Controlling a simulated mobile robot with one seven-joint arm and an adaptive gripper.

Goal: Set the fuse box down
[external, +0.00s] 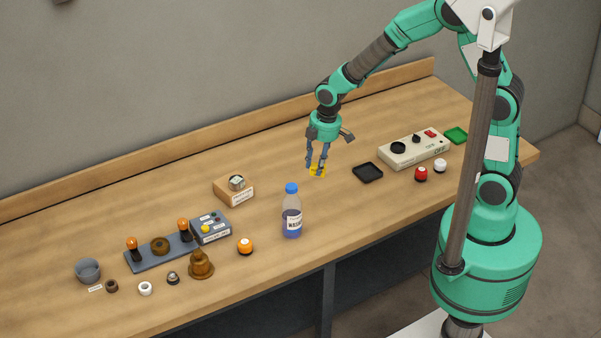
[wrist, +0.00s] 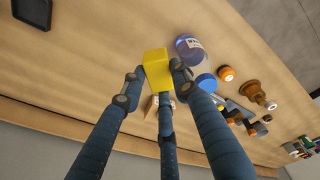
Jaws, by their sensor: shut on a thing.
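My gripper (external: 317,168) is shut on a small yellow block, the fuse box (external: 317,171), over the middle of the wooden table (external: 270,172). In the wrist view the yellow fuse box (wrist: 157,69) sits between the fingertips of my gripper (wrist: 153,82), with one flat face toward the camera. The fingers hide part of it in both views. I cannot tell how large the gap is between its underside and the table.
A blue-capped bottle (external: 291,212) stands in front of my gripper, and a labelled wooden block (external: 234,191) is to the left. A black tray (external: 367,172) and a cream switch panel (external: 413,149) are to the right. Bare wood surrounds the spot below my gripper.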

